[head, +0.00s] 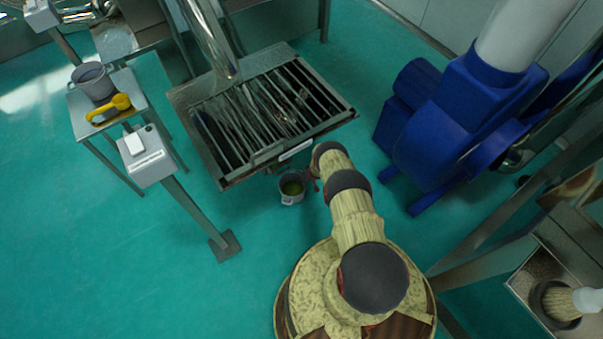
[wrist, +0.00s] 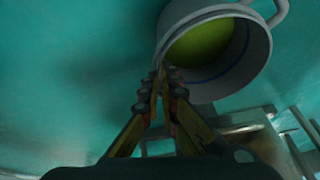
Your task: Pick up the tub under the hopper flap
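The tub (head: 291,190) is a small grey pot with a side handle and yellow-green contents. In the head view it is just beyond the front edge of the slatted hopper (head: 222,178), beside the end of my arm. In the wrist view the tub (wrist: 238,62) fills the upper right, open top showing. My gripper (wrist: 162,76) has its fingers close together at the tub's left rim, one on each side of the wall as it appears, shut on it. Whether the tub touches the floor is unclear. I cannot make out the hopper flap.
A blue machine (head: 438,125) stands at right. A brush (head: 562,301) is at lower right. The left floor is clear.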

